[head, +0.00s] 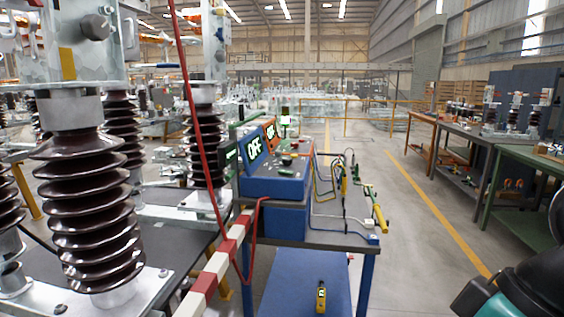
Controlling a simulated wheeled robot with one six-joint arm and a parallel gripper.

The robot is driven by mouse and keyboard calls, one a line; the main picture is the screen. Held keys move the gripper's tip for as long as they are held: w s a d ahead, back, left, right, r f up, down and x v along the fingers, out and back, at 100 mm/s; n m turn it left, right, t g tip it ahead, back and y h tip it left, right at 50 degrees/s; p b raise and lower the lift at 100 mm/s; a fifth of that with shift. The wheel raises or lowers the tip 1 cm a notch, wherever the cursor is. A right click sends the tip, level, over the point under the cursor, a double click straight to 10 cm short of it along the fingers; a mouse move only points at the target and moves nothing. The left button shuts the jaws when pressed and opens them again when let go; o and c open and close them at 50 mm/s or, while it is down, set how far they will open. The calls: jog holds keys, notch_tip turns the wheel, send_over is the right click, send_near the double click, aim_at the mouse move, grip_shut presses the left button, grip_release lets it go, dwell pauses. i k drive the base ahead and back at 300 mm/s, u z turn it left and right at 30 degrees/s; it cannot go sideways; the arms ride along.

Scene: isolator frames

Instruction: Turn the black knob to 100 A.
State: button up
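A blue test set (270,184) stands on a table in the middle of the head view. Its green display (254,148) reads OFF, and an orange display (271,131) beside it is seen at a slant. A small dark round shape that may be the black knob (286,172) sits on its sloped top panel, near a red part (287,161). It is too small for its pointer or scale to be read. My gripper is not in view; only a black and teal part of my arm shows at the lower right.
Colored leads and clips (345,185) lie on the table (322,232) right of the test set. A red-and-white barrier (215,268) and brown insulators (90,200) stand to the left. A yellow tool (321,297) lies on the lower shelf. The aisle floor (420,250) to the right is clear.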

aim_at(287, 161)
jog(key=k, duration=1.15)
jog(key=u, duration=0.2)
jog(key=i, duration=2.65)
jog(key=z, duration=0.3)
